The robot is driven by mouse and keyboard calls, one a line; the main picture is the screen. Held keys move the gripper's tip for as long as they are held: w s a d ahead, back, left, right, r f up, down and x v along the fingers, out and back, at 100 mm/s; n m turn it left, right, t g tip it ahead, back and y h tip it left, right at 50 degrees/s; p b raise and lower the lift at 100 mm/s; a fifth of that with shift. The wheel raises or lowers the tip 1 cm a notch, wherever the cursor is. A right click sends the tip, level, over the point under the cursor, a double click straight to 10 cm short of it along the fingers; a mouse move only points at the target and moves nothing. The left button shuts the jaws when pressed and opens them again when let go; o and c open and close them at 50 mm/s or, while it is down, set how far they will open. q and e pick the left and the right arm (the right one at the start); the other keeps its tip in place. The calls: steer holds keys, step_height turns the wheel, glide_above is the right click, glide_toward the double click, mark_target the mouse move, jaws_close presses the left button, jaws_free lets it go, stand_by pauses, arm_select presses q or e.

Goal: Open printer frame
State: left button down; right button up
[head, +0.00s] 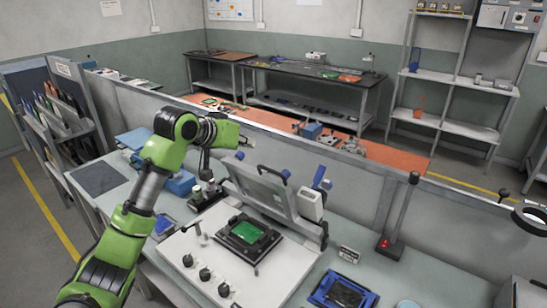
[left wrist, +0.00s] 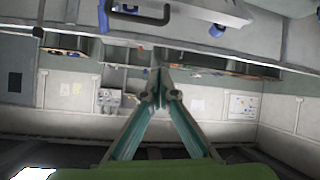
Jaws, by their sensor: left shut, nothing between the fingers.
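The printer (head: 190,245) is a pale box with knobs on its front on the bench. Its grey frame (head: 262,188) stands raised and tilted back on the hinge side, above a black holder with a green board (head: 245,232). Blue knobs show on the frame. My left gripper (head: 240,141) is at the frame's upper left edge in the head view, small and partly hidden by its wrist. In the left wrist view, the fingers (left wrist: 158,88) are shut and empty, pointing at the far wall; a black handle (left wrist: 142,16) with blue parts lies beyond them, apart. My right gripper is not in view.
A blue tray (head: 342,292) lies at the front right of the printer. A low partition (head: 300,140) runs behind the bench. A ring-shaped lamp (head: 530,218) is at the right edge.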

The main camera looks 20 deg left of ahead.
mark_target(258, 166)
arm_select(q)
steer(key=w+f+p, duration=0.1)
steer(key=f+p, duration=0.1)
steer(key=w+f+p, duration=0.2)
steer(key=w+d+f+p, duration=0.1)
steer(key=w+f+p, duration=0.1)
steer(key=shift+w+f, duration=0.15)
steer(key=shift+f, duration=0.25)
steer(key=shift+s+f, duration=0.15)
steer(key=shift+s, duration=0.1)
steer(key=shift+s+d+f, duration=0.15)
steer(key=shift+s+f, duration=0.05)
steer(key=shift+f, duration=0.05)
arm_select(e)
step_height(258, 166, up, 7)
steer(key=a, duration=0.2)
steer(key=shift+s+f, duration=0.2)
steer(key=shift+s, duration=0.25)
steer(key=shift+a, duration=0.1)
